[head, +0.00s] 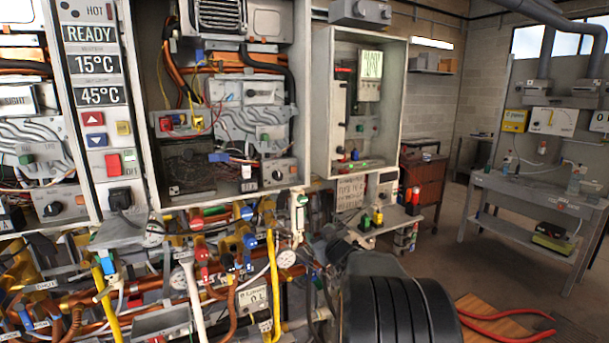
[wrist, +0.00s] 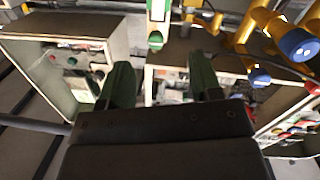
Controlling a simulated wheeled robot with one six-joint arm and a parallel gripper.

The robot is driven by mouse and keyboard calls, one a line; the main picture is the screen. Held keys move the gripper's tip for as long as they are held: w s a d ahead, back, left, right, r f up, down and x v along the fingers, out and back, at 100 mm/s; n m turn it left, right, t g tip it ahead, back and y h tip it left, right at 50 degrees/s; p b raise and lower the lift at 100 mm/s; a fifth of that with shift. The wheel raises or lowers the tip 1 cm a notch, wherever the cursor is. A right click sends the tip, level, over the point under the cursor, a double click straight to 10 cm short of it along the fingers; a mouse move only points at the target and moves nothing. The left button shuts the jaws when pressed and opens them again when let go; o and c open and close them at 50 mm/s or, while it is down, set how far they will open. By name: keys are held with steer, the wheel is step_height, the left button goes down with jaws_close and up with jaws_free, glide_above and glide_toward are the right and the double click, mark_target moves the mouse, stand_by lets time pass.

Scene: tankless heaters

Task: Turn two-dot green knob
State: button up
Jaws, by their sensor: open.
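Several green knobs or handles show in the head view, and I cannot make out dots on any. One green knob (head: 265,137) is on the middle open heater, another (head: 26,159) on the left heater. A white-and-green handle (head: 302,200) stands among the pipes below the middle heater. In the wrist view, a small green knob (wrist: 156,38) shows beyond and between my fingertips, below a white-and-green piece (wrist: 157,10). My gripper (wrist: 160,75) is open, its two green fingers apart, with nothing visibly held. In the head view my dark arm hides some pipes at lower centre.
Crowded pipes, valves and a pressure gauge (head: 286,259) fill the area below the heaters. The right open cabinet (head: 402,110) stands beside the middle heater. A grey workbench (head: 490,183) is at the far right. Open floor lies between it and the cabinets.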

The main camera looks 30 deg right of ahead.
mark_target(304, 200)
step_height(304, 200, up, 5)
steer(key=d+n+t+y+p, duration=0.1)
steer(key=d+p, duration=0.1)
steer(key=p, duration=0.1)
steer(key=w+p, duration=0.1)
steer(key=w, duration=0.3)
steer(key=w+d+p, duration=0.1)
steer(key=w, duration=0.4)
steer(key=w+p, duration=0.1)
steer(key=w, duration=0.3)
steer(key=shift+w+d+f, duration=0.15)
steer(key=shift+d, duration=0.1)
steer(key=shift+c, duration=0.3)
steer(key=c, duration=0.9)
